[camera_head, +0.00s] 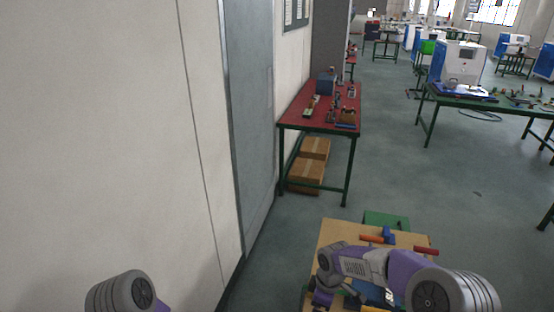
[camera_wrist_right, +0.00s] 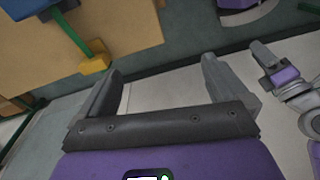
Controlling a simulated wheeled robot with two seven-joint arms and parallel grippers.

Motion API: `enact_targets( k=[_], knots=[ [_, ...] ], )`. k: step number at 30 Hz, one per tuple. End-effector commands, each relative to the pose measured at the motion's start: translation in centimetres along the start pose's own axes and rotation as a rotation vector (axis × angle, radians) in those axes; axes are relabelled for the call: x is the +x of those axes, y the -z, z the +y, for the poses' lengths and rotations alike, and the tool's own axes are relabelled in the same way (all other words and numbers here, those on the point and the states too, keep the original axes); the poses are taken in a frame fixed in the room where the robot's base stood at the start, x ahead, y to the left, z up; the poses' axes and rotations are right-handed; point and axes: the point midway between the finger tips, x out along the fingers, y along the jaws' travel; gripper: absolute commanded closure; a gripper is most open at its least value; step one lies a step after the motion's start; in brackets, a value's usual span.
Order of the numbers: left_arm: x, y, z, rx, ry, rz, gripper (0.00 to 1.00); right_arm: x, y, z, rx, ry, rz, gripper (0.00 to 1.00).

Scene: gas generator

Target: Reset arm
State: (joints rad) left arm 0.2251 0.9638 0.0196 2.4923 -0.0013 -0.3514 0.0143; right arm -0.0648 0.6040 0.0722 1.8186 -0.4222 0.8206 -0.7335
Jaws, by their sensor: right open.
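My right arm reaches across a wooden-topped table (camera_head: 335,238) in the head view, its wrist over the table's left side. My right gripper (camera_wrist_right: 162,78) is open in the right wrist view, with nothing between its two grey fingers. Its fingers point past the table's edge, with the pale floor and wall area behind them. At the right of the right wrist view is a grey and purple gripper (camera_wrist_right: 264,58), apparently my left one; I cannot tell how its jaws stand. In the head view only a rounded joint of my left arm shows at the bottom left.
On the wooden table lie a blue piece (camera_head: 388,236) and a red-handled tool (camera_head: 426,251). A red table (camera_head: 300,118) with parts stands by the wall, cardboard boxes (camera_head: 306,175) beneath.

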Motion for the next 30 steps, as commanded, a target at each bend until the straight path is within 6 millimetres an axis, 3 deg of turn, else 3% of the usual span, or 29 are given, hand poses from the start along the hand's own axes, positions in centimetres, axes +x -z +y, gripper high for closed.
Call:
enact_targets(
  k=[1, 8, 15, 18, 24, 30],
  knots=[
    [0.7, 0.1, -0.2, 0.0, 0.0, 0.002, 0.57, 2.2, -0.2, -0.6, 0.041, 0.021, 0.014, 0.0],
    [2.6, 0.2, -0.9, 0.0, 0.0, 0.001, 0.57, 10.7, -0.6, -4.1, 0.297, 0.104, 0.108, 0.0],
    [6.0, 0.3, -2.2, 0.0, 0.0, 0.002, 0.57, 22.5, -3.2, -11.3, 0.828, 0.225, 0.19, 0.0],
    [7.2, 0.4, -2.7, 0.0, 0.0, 0.002, 0.57, 25.9, -4.7, -14.2, 1.061, 0.247, 0.199, 0.0],
    [8.4, 0.5, -3.1, 0.0, 0.0, 0.001, 0.57, 28.7, -6.9, -17.4, 1.341, 0.245, 0.192, 0.0],
    [8.4, 0.5, -3.1, 0.0, 0.0, 0.002, 0.57, 28.9, -7.3, -17.8, 1.393, 0.238, 0.193, 0.0]
  ],
)
